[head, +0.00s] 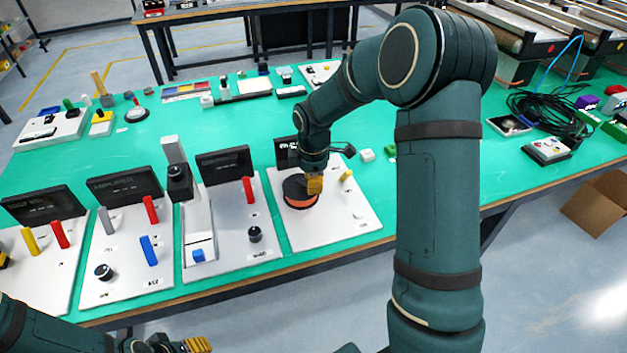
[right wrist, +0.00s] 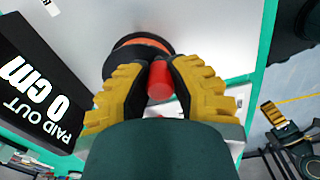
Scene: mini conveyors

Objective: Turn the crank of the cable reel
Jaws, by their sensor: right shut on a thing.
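The cable reel (head: 298,192), a black drum with an orange band, stands on a white panel (head: 345,222) on the green table. My right gripper (head: 315,184) is over the reel's right side. In the right wrist view its yellow fingers (right wrist: 159,88) are shut on the red crank handle (right wrist: 160,80), with the reel (right wrist: 142,46) just behind it. The black display (right wrist: 38,85) there reads "PAID OUT 0 cm". In the head view the crank is hidden by the fingers. My left gripper (head: 198,345) is at the bottom edge, partly cut off, away from the table.
A black cable coil (head: 548,115) lies at the right.

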